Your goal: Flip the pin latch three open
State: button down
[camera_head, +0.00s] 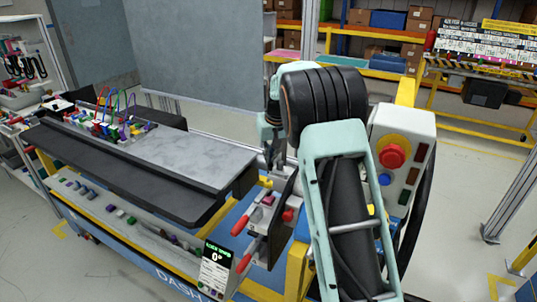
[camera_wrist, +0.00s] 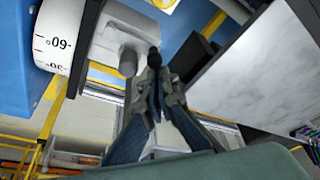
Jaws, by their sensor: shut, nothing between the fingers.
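My gripper (camera_wrist: 154,62) is shut, its two dark fingers meeting at the tips in the wrist view. The tips are close to a light grey block (camera_wrist: 115,32) with a short grey rounded pin (camera_wrist: 128,62), which looks like a pin latch; I cannot tell whether they touch or which number it is. In the head view my gripper (camera_head: 274,165) points down at the right end of the dashboard module (camera_head: 190,155), above the side panel with red-handled parts (camera_head: 240,225). My arm hides part of that side.
A white dial (camera_wrist: 60,35) with degree marks is left of the grey block. A control box with a red button (camera_head: 392,155) stands right of my arm. Colored clips (camera_head: 115,125) stand on the module's far left.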

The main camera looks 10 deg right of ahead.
jog(key=shift+s+a+f+n+b, duration=0.1)
jog(key=shift+s+a+n+b, duration=0.15)
jog(key=shift+n+b, duration=0.35)
dwell(0.3)
jog(key=s+n, duration=0.1)
jog(key=n, duration=0.1)
jog(key=s+a+n+g+y+b, duration=0.1)
jog(key=n, duration=0.2)
jog(key=s+n+y+b, duration=0.1)
jog(key=s+n, duration=0.1)
jog(key=shift+a, duration=0.2)
jog(key=shift+w+d+p, duration=0.55)
jog(key=shift+d, duration=0.05)
dwell(0.4)
